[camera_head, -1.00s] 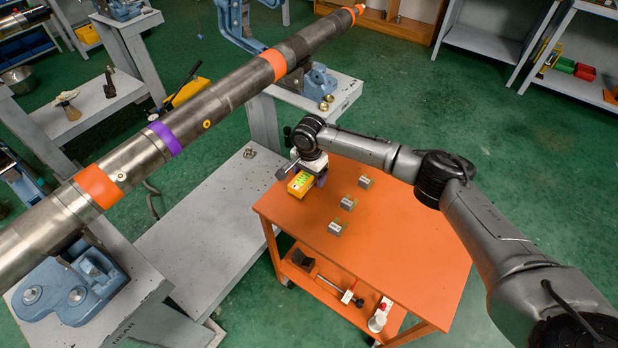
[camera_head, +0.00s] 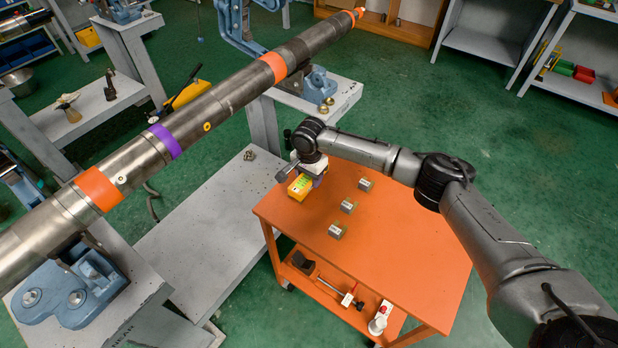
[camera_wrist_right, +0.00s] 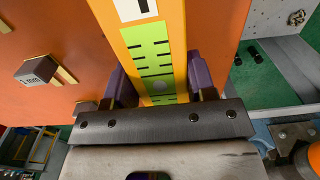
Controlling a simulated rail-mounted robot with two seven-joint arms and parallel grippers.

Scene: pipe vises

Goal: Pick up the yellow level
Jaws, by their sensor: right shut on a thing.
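The yellow level (camera_head: 300,186) is at the left back corner of the orange cart top, in the grip of my right gripper (camera_head: 311,180). In the right wrist view the level (camera_wrist_right: 177,50) has a green scale face with black marks and runs up between the purple fingers of my right gripper (camera_wrist_right: 160,85). The fingers press on both its sides. I cannot tell from the head view whether the level touches the cart top. My left gripper is not in view.
Three small grey blocks (camera_head: 348,205) stand on the orange cart (camera_head: 400,240), right of the level. A long steel pipe (camera_head: 200,120) with orange and purple bands lies in blue vises (camera_head: 70,290) to the left. The cart's right half is clear.

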